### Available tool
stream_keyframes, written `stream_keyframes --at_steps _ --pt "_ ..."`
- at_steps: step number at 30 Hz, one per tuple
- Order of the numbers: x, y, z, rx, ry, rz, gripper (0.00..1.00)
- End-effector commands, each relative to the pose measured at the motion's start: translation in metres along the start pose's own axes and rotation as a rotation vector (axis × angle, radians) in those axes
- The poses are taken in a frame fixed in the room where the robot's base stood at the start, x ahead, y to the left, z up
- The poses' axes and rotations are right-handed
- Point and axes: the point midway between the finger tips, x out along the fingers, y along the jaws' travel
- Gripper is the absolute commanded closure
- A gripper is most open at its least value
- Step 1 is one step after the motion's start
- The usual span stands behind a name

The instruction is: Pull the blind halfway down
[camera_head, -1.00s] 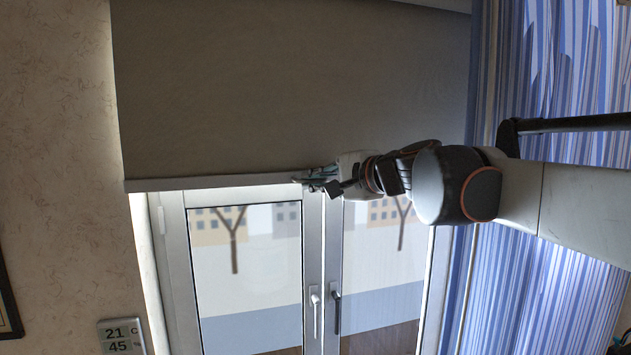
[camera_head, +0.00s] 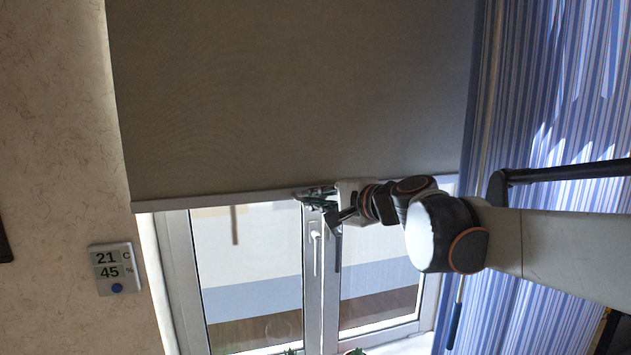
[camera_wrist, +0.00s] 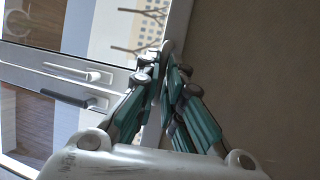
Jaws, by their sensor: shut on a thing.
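The grey-brown roller blind (camera_head: 290,100) hangs over the upper part of the window. Its pale bottom bar (camera_head: 215,198) runs across the window a little above the two handles. My gripper (camera_head: 312,198) is at the middle of this bar, shut on it. In the wrist view, the green-padded fingers (camera_wrist: 168,92) close around the bar, with the blind fabric (camera_wrist: 260,70) on the right and the window panes on the left. The fingers hide the gripped stretch of the bar.
The window (camera_head: 250,285) has a light handle (camera_head: 315,250) and a dark handle (camera_head: 338,250) just below the bar. Striped blue curtains (camera_head: 570,110) hang at the right behind my arm. A thermometer display (camera_head: 114,268) is on the left wall. Plants (camera_head: 355,351) show at the bottom edge.

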Motion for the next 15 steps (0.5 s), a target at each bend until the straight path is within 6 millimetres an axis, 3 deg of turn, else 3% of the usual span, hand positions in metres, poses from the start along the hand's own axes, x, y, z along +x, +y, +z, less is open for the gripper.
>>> stream_keyframes --at_steps 1,6,15 --pt "0.005 0.022 -0.002 -0.001 0.000 0.001 1.00" --pt "0.013 0.057 -0.005 -0.001 0.000 0.001 1.00" --pt "0.019 0.085 -0.007 -0.001 0.000 0.001 1.00"
